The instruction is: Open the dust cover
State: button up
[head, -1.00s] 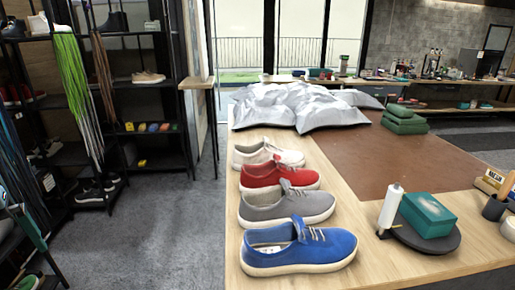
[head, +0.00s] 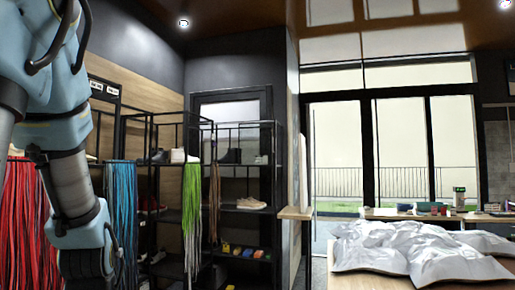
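A crumpled silvery-white cover (head: 415,254), which looks like the dust cover, lies spread in uneven folds at the lower right of the head view. It rests on a light wooden table (head: 348,281), of which only a small part shows. What lies under the cover is hidden. My arm stands at the left of the view, blue and grey, well apart from the cover. Its lower end runs down to a dark part near the bottom left, and no gripper fingers can be made out.
Black shelves (head: 240,208) with shoes stand left of centre, with red laces (head: 32,225), blue laces (head: 122,215) and green laces (head: 191,215) hanging near them. A back counter (head: 400,215) holds bottles and boxes.

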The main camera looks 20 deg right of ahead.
aim_at(255, 144)
jog(key=i+z, duration=0.3)
jog(key=i, duration=0.15)
jog(key=i+z, duration=0.25)
jog(key=i, duration=0.2)
jog(key=i+l+z, duration=0.15)
jog(key=i+z, duration=0.15)
jog(key=i, duration=0.7)
jog(key=i+z, duration=0.3)
jog(key=i, duration=0.75)
